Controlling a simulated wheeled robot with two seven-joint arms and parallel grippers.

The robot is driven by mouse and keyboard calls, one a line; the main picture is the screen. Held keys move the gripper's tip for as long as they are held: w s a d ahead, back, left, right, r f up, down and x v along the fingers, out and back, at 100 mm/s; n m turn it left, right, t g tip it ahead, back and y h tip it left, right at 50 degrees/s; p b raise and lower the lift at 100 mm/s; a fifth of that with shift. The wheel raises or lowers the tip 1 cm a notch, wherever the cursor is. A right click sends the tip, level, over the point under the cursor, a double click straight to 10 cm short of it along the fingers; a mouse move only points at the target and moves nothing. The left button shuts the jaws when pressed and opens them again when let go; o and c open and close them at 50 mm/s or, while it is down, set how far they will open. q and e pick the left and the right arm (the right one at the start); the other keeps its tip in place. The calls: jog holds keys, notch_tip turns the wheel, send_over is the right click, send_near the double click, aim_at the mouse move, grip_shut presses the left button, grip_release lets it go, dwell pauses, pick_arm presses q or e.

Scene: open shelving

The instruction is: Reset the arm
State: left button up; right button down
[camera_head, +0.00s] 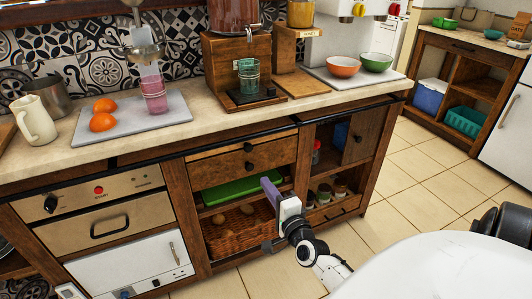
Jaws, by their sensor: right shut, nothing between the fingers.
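My right arm comes in from the bottom right. Its gripper (270,187) has purple fingers on a white and black wrist and points up and to the left. It is shut and empty, in front of the cabinet's open shelf (213,209). The fingers cover part of the shelf opening and the edge of a green tray (228,190). I cannot make out my left gripper. A small pale part at the bottom left edge is too cut off to identify.
A wicker basket (232,240) is low in the cabinet. Tiled floor (400,200) is free at right.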

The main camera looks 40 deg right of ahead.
jog(key=s+a+f+n+g+y+p, duration=0.1)
jog(key=s+a+f+n+y+p, duration=0.15)
jog(key=a+n, duration=0.45)
jog(key=s+a+f+n+g+y+p, duration=0.1)
jog(key=s+a+f+n+g+y, duration=0.2)
jog(key=a, duration=0.5)
jog(key=s+a+f+n+g+y+p, duration=0.1)
jog(key=s+a+f+n+g, duration=0.1)
jog(key=s+a+n, duration=0.5)
jog(key=s+a+f+n+g+y+p, duration=0.1)
jog(key=s+a+n+g+y+p, duration=0.1)
jog(key=s+a+n, duration=0.5)
jog(key=shift+s+f, duration=0.4)
jog(key=shift+s, duration=0.4)
